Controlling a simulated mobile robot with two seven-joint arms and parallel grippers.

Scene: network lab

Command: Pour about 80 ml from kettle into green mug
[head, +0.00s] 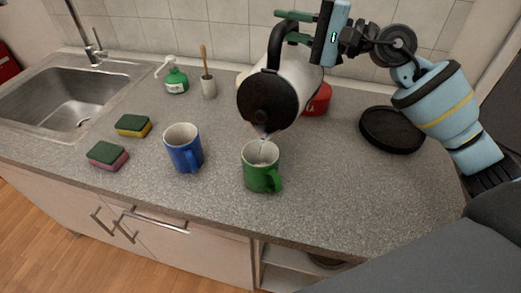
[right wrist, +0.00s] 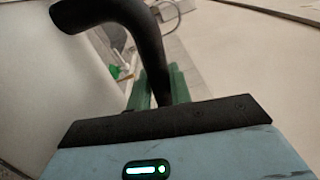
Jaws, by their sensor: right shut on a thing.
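The green mug stands upright on the counter. My right gripper (head: 290,28) is shut on the kettle's black handle, which also shows in the right wrist view (right wrist: 150,50) between green fingers. The liquid level in the mug is hard to tell. My left gripper is not in view.
A blue mug (head: 183,149) stands left of the green mug. Two sponges (head: 107,155) lie farther left, by the sink (head: 65,95). A soap bottle (head: 176,80) and brush cup (head: 209,87) stand behind. A red object (head: 318,100) is behind the kettle; a black round plate (head: 391,129) lies right.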

